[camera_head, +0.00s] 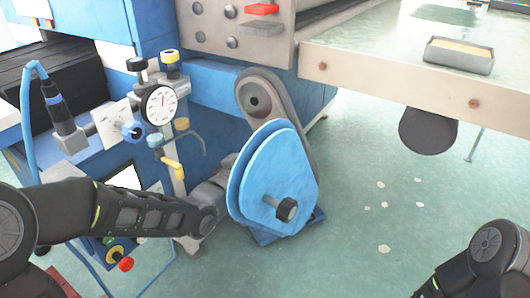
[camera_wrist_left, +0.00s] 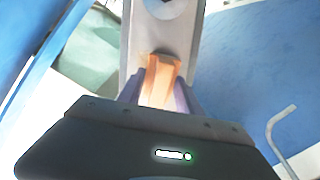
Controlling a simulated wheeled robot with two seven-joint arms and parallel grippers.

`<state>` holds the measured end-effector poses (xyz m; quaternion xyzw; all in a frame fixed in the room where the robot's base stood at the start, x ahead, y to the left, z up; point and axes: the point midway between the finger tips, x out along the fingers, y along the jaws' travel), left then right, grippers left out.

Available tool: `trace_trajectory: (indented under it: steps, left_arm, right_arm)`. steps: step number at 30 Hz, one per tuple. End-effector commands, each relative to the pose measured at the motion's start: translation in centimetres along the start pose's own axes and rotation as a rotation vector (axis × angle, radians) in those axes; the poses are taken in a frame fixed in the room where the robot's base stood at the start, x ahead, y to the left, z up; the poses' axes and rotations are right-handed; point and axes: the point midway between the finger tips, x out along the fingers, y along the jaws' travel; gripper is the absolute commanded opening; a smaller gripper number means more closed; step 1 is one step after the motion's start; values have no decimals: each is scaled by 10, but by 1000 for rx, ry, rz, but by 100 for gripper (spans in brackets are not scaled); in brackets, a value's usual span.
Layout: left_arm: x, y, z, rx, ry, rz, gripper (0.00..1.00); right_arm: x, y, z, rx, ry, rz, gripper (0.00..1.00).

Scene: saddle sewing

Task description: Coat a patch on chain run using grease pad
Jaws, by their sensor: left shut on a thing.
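The chain run seems to be the dark grey loop (camera_head: 258,92) around a round hub, behind the blue rounded cover (camera_head: 275,185). My left arm reaches in from the left, and its gripper is mostly hidden behind that cover in the head view. In the left wrist view my left gripper (camera_wrist_left: 160,88) is shut on an orange block (camera_wrist_left: 161,75), which I take for the grease pad. Its far end is at a grey plate-like part (camera_wrist_left: 162,30) with a dark round spot; I cannot tell whether they touch. My right arm shows at the lower right, its gripper out of frame.
A dial gauge (camera_head: 159,105) on a post with a yellow lever (camera_head: 172,165) stands left of the cover. A grey tray (camera_head: 457,62) with tan filling sits on the table (camera_head: 380,65) at the right. The green floor at lower right is open.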

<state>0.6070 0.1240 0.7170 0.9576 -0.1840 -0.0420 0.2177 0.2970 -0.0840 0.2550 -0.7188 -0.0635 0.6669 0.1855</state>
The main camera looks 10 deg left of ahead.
Motion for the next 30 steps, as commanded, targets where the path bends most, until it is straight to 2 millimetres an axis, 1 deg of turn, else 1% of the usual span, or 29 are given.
trace_trajectory:
  steps: [1, 5, 15, 18, 30]
  left_arm:
    - [0, 0, 0, 0, 1, 0, 0]
    - [0, 0, -4, 1, 2, 0, 0]
    - [2, -2, -34, 1, 3, 0, 0]
    - [2, -3, -39, 1, 4, 0, 0]
    - [2, -2, -40, 2, 7, 3, 0]
  right_arm:
    - [0, -2, 11, -6, -27, -3, 57]
    - [-2, -2, 11, -6, -28, -3, 57]
    - [-22, -10, 12, -9, -31, -4, 57]
    - [-24, -10, 12, -5, -31, -3, 57]
    - [-23, -9, 11, 0, -30, -1, 57]
